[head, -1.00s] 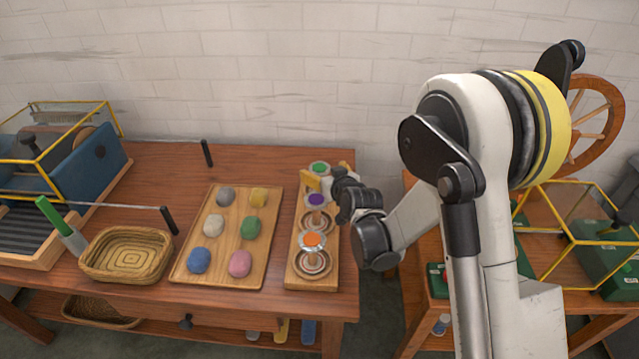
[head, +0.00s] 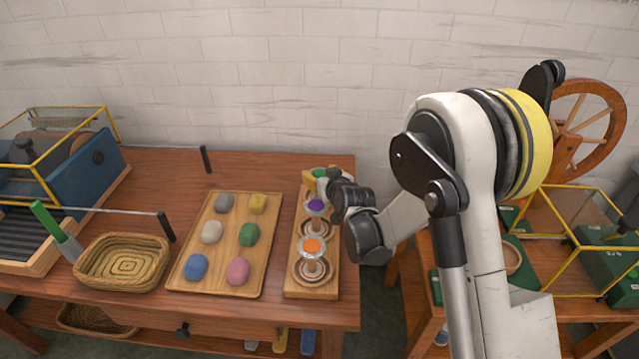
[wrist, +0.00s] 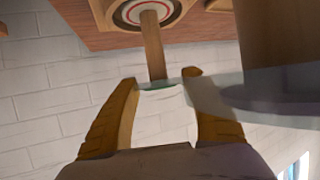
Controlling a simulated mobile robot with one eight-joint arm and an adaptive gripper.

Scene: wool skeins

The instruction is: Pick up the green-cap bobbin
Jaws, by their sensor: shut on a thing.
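The green-cap bobbin (head: 319,172) is at the far end of the wooden bobbin rack (head: 292,287), its cap partly covered by my gripper. My gripper (head: 314,177) is shut on it from the right side. In the wrist view my two yellow-brown fingers (wrist: 162,100) flank a pale body with a greenish edge, the held bobbin (wrist: 158,90). A wooden peg (wrist: 152,45) runs between it and a ringed seat (wrist: 145,12). I cannot tell whether the bobbin still rests on its peg.
A purple-cap bobbin (head: 316,205) stands close in front of my gripper, and an orange-cap bobbin (head: 312,246) nearer. A tray of wool skeins (head: 176,280) and a basket (head: 123,285) lie to the left. The wall is behind.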

